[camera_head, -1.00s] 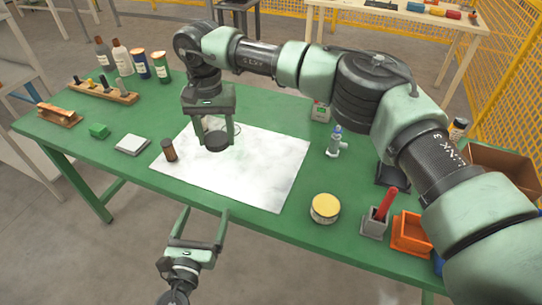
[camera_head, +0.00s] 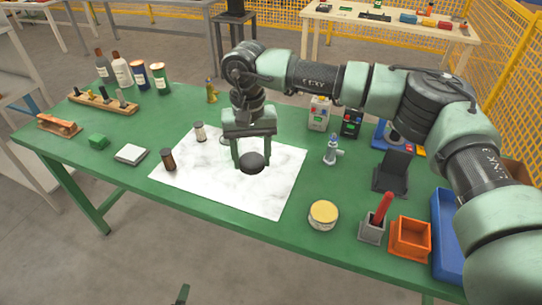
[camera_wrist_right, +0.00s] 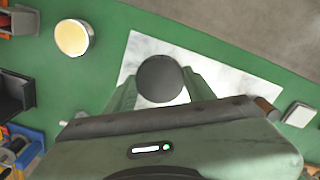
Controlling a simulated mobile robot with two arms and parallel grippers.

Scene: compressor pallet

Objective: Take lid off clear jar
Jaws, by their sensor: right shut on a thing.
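My right gripper (camera_head: 252,158) is shut on a round black lid (camera_head: 251,165) and holds it over the white marbled mat. In the right wrist view the lid (camera_wrist_right: 160,79) sits between the two fingers. A small clear jar (camera_head: 200,132) stands upright on the mat, left of the gripper and apart from it. Its contents are too small to tell. Of my left gripper, only a small green part (camera_head: 182,294) shows at the bottom edge of the head view.
A brown jar (camera_head: 168,160) stands at the mat's left edge. A yellow-topped round tin (camera_head: 323,215), a grey holder with a red handle (camera_head: 381,211) and an orange bin (camera_head: 411,237) stand at the front right. The mat's front part (camera_head: 230,190) is clear.

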